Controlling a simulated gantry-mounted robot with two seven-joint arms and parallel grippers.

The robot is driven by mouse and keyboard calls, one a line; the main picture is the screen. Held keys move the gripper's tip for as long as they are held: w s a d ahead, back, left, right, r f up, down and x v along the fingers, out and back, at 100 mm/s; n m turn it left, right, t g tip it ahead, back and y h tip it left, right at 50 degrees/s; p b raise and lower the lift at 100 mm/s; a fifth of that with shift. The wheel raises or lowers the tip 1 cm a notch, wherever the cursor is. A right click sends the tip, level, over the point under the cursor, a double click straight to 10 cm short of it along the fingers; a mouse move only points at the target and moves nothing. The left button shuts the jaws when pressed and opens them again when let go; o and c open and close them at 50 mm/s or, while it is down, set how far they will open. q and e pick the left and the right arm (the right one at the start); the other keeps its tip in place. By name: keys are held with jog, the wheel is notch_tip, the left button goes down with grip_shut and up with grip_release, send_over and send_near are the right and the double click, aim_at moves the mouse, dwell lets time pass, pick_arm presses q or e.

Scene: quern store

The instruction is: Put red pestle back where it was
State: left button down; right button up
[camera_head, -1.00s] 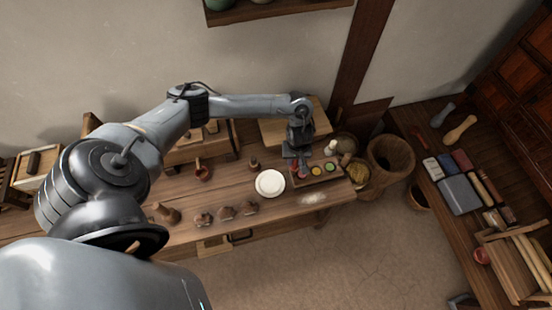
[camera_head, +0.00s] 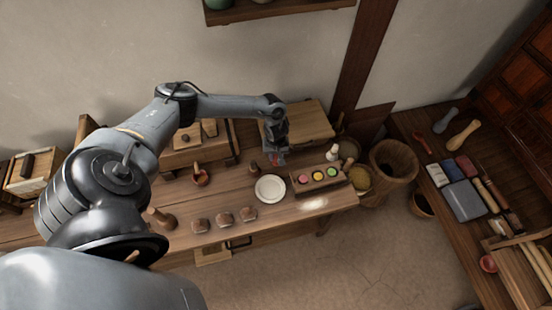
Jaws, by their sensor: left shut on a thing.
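My left gripper (camera_head: 276,156) is above the back of the wooden workbench (camera_head: 235,205), just behind the white plate (camera_head: 270,188). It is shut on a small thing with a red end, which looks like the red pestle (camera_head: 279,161). The fingers hide most of it, and I cannot tell if its tip touches the bench. To its right is a small wooden tray (camera_head: 321,187) with pink, yellow and green round contents. A small brown mortar (camera_head: 201,177) with some red in it stands at left. My right gripper is not in view.
A white bottle (camera_head: 333,153) is behind the tray. Several brown lumps (camera_head: 224,215) line the front edge. A wooden box (camera_head: 304,124) is behind the gripper. Baskets (camera_head: 392,160) stand at right, before a side table (camera_head: 448,162).

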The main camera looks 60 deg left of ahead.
pick_arm(q)
notch_tip(320, 180, down, 2)
jog(key=shift+f, duration=0.1)
jog(key=shift+f, duration=0.2)
jog(key=c, duration=0.9)
grip_release()
jog(key=shift+r, duration=0.15)
